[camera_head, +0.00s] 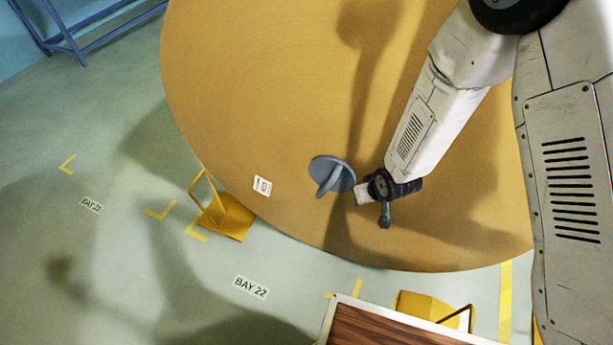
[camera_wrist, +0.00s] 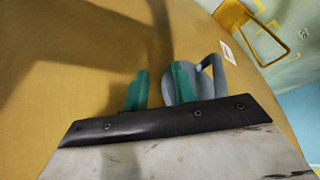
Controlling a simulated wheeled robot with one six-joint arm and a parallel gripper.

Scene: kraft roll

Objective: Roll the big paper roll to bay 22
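The big paper roll (camera_head: 260,90) stands on edge with its tan round face toward me; it also fills much of the wrist view (camera_wrist: 80,70). A grey-blue hub with a raised handle (camera_head: 331,176) sits on its face, beside a small white label (camera_head: 262,186). The hub is partly hidden behind a finger in the wrist view (camera_wrist: 207,82). My gripper (camera_head: 372,205) is just right of the hub, its teal fingers (camera_wrist: 160,85) apart with nothing seen between them. I cannot tell whether it touches the hub. The BAY 22 floor label (camera_head: 251,287) lies below the roll's lower edge.
Yellow chocks stand at the roll's lower left (camera_head: 228,217) and lower right (camera_head: 424,306). The BAY 23 label (camera_head: 91,205) is farther left on open floor. A wood-topped surface (camera_head: 390,330) is at the bottom. A blue frame (camera_head: 68,35) stands at top left.

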